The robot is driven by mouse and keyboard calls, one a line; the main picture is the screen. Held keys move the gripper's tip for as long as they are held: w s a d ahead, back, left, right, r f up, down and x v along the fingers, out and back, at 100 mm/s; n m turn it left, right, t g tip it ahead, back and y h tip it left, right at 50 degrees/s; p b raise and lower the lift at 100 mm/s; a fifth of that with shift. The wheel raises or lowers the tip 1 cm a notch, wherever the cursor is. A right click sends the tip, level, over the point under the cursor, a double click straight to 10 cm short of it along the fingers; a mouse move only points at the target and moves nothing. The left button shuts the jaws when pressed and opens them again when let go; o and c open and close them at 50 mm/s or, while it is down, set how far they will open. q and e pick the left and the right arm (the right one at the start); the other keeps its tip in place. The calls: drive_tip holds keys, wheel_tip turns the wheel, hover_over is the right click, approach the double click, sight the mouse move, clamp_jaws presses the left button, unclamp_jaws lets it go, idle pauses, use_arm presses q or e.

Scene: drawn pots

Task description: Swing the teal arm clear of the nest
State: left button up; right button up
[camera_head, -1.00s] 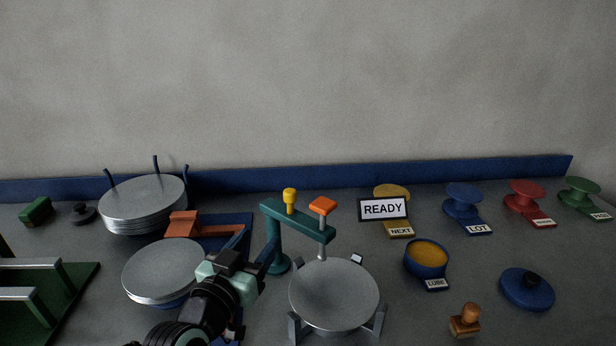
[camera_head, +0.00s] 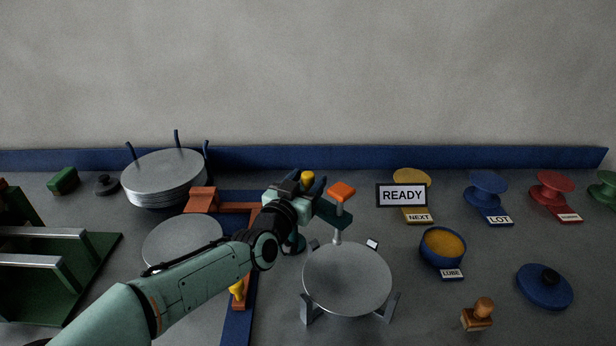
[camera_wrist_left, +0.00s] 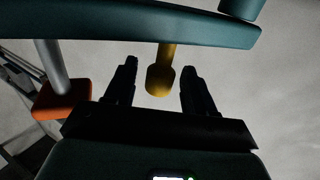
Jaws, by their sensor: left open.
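The teal arm (camera_head: 334,215) reaches over the back of the nest (camera_head: 308,313), a grey legged stand with a round metal disc (camera_head: 347,279) on it. An orange-topped rod (camera_head: 341,192) hangs from the arm's end. A yellow knob (camera_head: 307,177) stands on the teal arm. My left gripper (camera_head: 308,187) is open at this knob and hides much of the arm and post. In the left wrist view, the yellow knob (camera_wrist_left: 160,82) shows between the open fingers of my left gripper (camera_wrist_left: 159,70), with the teal arm (camera_wrist_left: 150,22) across the top. Contact is not visible. My right gripper is not in view.
A READY sign (camera_head: 402,195) and a LUBE cup (camera_head: 442,248) stand right of the nest. A wooden stamp (camera_head: 478,315) and a blue lid (camera_head: 544,287) lie further right. A plate stack (camera_head: 165,180) and a green rack (camera_head: 60,280) are at left.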

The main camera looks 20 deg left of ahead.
use_arm(q)
drive_tip(key=shift+w, duration=0.5)
clamp_jaws()
